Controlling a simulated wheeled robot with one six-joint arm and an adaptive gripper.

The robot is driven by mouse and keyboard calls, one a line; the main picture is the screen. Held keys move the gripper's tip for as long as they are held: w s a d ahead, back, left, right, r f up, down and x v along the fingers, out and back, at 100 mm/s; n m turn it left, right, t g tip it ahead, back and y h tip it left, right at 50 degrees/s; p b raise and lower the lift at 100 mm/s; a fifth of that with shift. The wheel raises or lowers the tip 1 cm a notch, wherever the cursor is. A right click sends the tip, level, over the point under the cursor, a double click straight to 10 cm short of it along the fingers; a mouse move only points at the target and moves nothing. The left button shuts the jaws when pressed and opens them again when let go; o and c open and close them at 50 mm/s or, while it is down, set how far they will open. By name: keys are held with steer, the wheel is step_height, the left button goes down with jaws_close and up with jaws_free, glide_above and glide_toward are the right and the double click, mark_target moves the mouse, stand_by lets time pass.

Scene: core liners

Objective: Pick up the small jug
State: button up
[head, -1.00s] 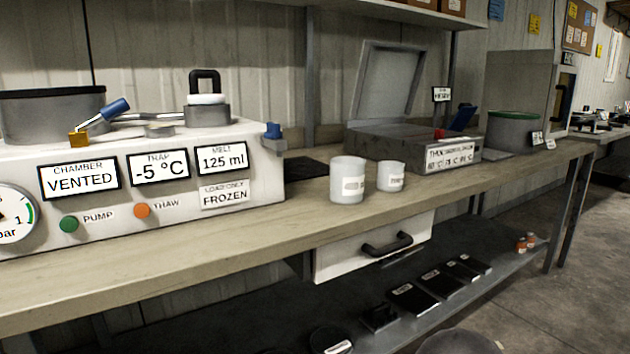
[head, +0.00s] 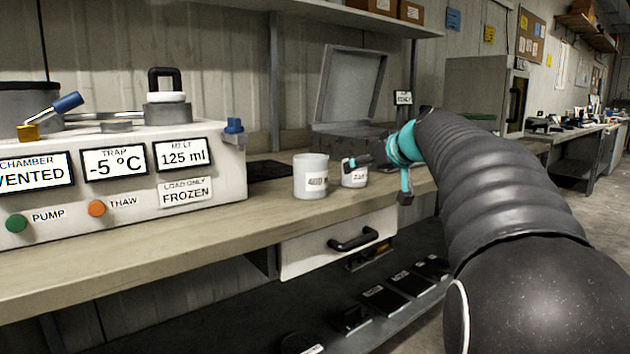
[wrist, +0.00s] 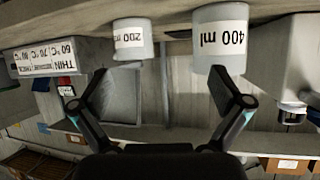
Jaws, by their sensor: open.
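The small jug (head: 354,180) is a white cup with a "200 ml" label, standing upright on the bench. My gripper (head: 360,161) partly covers its top in the head view. In the upside-down wrist view the small jug (wrist: 133,42) shows left of centre, beyond the fingers. The larger white jug (head: 311,178), labelled 400 ml, stands beside it on the left; it also shows in the wrist view (wrist: 220,42), near the right finger. My gripper (wrist: 162,90) is open with its fingers wide apart and nothing between them. I cannot tell whether a finger touches either jug.
The white machine (head: 185,165) with display panels stands left of the jugs on the wooden bench (head: 150,242). A grey box with a raised lid (head: 350,85) stands behind the small jug. A drawer (head: 335,245) hangs below the bench edge. The bench front is clear.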

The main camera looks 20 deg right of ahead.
glide_toward(354, 173)
steer(key=d+r, duration=0.1)
steer(key=shift+t, duration=0.4)
steer(key=x, duration=0.5)
steer(key=p+x, duration=0.1)
steer(key=x, duration=0.1)
steer(key=shift+w+d, duration=0.3)
steer(key=shift+w, duration=0.1)
steer(key=shift+f+p+x, duration=0.2)
steer(key=shift+p+x, duration=0.4)
steer(key=shift+x, duration=2.25)
steer(key=shift+s+d, duration=0.1)
steer(key=shift+d, duration=0.05)
steer(key=c, duration=1.1)
steer(key=shift+r, duration=0.15)
